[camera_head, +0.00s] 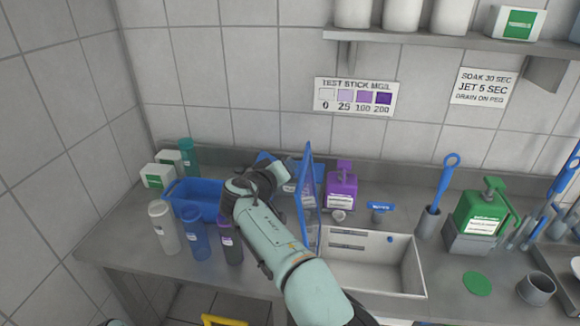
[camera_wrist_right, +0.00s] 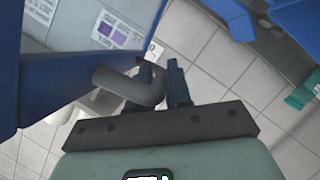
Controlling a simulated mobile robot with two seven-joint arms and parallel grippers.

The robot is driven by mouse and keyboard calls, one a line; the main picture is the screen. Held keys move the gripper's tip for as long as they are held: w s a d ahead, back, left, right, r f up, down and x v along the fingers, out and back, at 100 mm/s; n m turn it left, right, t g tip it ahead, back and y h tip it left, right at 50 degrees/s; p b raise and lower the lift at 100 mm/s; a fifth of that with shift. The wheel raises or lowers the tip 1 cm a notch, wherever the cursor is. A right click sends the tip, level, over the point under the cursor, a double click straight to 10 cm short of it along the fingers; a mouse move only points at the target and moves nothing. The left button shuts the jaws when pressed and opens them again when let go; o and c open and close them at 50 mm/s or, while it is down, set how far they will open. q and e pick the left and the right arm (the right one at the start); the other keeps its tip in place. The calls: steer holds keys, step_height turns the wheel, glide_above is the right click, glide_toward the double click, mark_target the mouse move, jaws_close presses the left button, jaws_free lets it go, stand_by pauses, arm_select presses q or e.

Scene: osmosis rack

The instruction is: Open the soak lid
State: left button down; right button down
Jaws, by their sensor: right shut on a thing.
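The soak lid (camera_head: 307,190) is a blue panel, seen nearly edge-on in the head view. It stands close to upright at the left side of a white rectangular soak basin (camera_head: 408,268), whose inside shows. My right gripper (camera_head: 281,174) is at the left face of the lid, its fingertips partly hidden by the wrist. In the right wrist view the fingers (camera_wrist_right: 166,84) are shut on a grey bent handle (camera_wrist_right: 128,87) beside the blue lid (camera_wrist_right: 45,85). My left gripper is not in view.
Left of my arm stand a blue bin (camera_head: 187,191) and several bottles (camera_head: 164,228). A purple jug (camera_head: 341,190) stands behind the basin. A green canister (camera_head: 482,213) and a blue-handled brush (camera_head: 440,190) are at the right. A shelf (camera_head: 450,40) overhangs the back.

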steer(key=c, duration=1.1)
jaws_free()
steer(key=shift+a, duration=0.1)
steer(key=shift+s+a, duration=0.2)
steer(key=shift+s, duration=0.15)
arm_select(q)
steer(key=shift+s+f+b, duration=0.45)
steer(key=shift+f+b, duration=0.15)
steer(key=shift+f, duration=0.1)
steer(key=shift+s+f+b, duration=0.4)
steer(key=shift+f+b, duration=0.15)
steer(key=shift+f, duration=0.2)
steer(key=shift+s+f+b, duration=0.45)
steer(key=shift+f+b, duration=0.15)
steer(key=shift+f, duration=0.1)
arm_select(e)
steer(key=shift+v, duration=6.25)
steer(key=shift+r, duration=0.15)
